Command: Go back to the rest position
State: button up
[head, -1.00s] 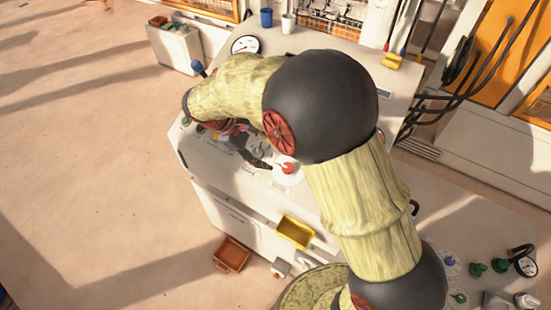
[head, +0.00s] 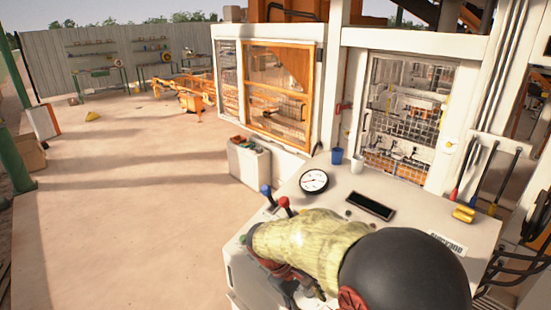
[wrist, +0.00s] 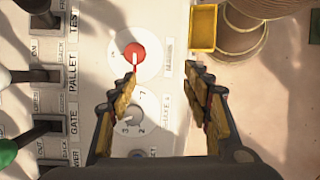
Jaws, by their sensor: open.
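My gripper (wrist: 162,85) is open and empty in the wrist view, its two fingers wide apart over the pale control panel (wrist: 88,100). A red knob (wrist: 134,53) on a white round plate lies just beyond the left fingertip. A grey numbered dial (wrist: 133,120) shows between the fingers. I cannot tell the exact height of the fingers above the panel.
Levers in slots marked test, pallet and gate (wrist: 45,125) stand left of my gripper. A yellow tray (wrist: 203,27) is at the panel's edge. Open floor (head: 130,200) lies left.

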jog(key=s+d+f+m+t+y+b, duration=0.1)
jog(key=s+d+m+t+y+b, duration=0.2)
jog(key=s+b, duration=0.6)
jog(key=s+d+f+m+t+y+b, duration=0.2)
jog(key=s+d+m+b, duration=0.3)
jog(key=s+b, duration=0.5)
jog(key=shift+s+m+t+y+b, duration=0.25)
jog(key=shift+m+t+y+b, duration=0.15)
jog(key=shift+t+b, duration=0.45)
